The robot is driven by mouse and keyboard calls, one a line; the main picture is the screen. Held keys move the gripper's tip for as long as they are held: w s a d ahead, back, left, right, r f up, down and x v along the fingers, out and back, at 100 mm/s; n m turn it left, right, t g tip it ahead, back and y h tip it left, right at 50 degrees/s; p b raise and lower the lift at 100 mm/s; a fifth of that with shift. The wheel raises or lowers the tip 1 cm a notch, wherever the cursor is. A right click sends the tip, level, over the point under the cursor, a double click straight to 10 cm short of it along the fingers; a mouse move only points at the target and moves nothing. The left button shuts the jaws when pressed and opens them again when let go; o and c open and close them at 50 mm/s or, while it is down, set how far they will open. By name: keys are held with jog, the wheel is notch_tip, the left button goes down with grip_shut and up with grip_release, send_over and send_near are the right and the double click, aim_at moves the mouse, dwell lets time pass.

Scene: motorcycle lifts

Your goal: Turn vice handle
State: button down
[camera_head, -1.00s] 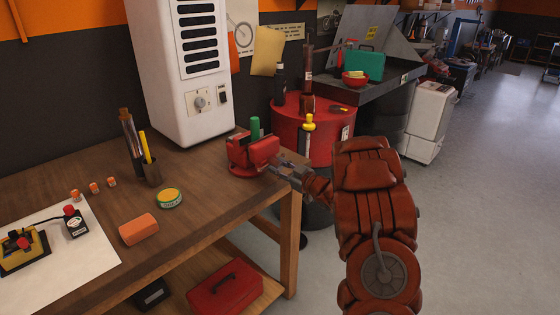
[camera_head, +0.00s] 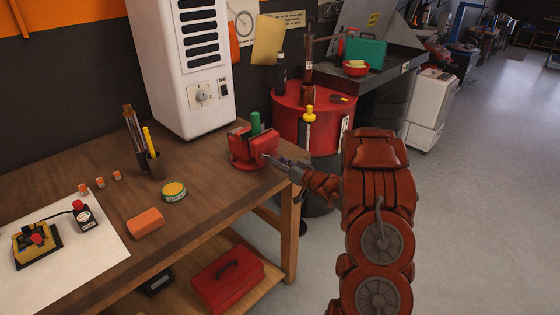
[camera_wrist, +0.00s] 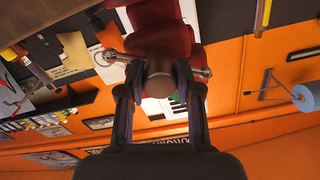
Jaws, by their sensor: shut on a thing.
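The red vice (camera_head: 252,150) stands on the right corner of the wooden workbench in the head view, with a green cylinder (camera_head: 256,122) at its back. My gripper (camera_head: 272,160) reaches it from the right, at the front of the vice. In the wrist view the vice body (camera_wrist: 160,25) is at the top. The fingers of my gripper (camera_wrist: 159,76) are closed around the round hub of the vice handle. The metal handle bar (camera_wrist: 201,73) sticks out on both sides of the hub. The exact finger contact is partly hidden.
A red drum (camera_head: 320,120) stands just behind the vice. Open floor lies to the right.

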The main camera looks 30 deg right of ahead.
dwell(0.3)
jog(key=c, duration=1)
grip_release()
jog(key=shift+s+d, duration=0.1)
jog(key=shift+s, duration=0.05)
jog(key=shift+o, duration=1.1)
jog(key=v, duration=1.2)
